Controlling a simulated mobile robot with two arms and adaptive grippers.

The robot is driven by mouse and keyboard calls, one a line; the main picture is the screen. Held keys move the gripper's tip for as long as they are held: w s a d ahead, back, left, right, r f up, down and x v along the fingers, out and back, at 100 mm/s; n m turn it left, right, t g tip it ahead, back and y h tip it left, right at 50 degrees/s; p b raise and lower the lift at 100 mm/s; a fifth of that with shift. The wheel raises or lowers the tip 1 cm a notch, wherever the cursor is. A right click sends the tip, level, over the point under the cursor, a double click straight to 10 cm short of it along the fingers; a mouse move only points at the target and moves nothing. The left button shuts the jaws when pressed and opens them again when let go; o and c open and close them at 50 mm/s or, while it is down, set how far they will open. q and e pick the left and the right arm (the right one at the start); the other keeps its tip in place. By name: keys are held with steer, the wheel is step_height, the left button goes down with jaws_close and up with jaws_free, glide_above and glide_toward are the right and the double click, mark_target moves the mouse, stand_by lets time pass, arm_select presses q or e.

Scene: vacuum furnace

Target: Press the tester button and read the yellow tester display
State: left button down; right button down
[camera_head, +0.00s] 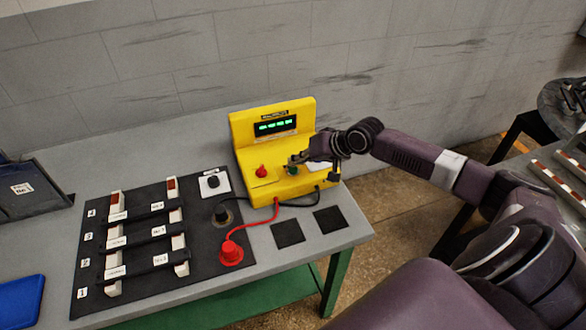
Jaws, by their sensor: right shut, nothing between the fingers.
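The yellow tester (244,135) stands on the grey table near the wall. Its dark display (276,126) is lit with green characters, too small for me to read surely. A red knob-like part (261,171) and a small green button (292,170) sit on its lower front ledge. My right gripper (291,160) reaches in from the right, shut and empty, with its fingertips just over or at the green button. I cannot tell whether they touch it. The gripper hides part of the tester's right side. My left gripper is not in view.
A red lead ends at a red plug (231,253), and a black lead at a black plug (222,214). A black mat (95,300) holds labelled bars on white posts. Two dark squares (288,234) lie at the table's right. A blue tray (20,300) is front left.

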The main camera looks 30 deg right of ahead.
mark_target(295, 170)
steer(key=shift+f, duration=0.3)
steer(key=shift+f, duration=0.4)
stand_by(0.7)
steer(key=shift+r+p, duration=0.8)
steer(key=shift+p, duration=0.1)
step_height(295, 170, up, 5)
steer(key=p, duration=0.5)
steer(key=shift+r, duration=0.1)
steer(key=shift+a, duration=0.1)
stand_by(0.5)
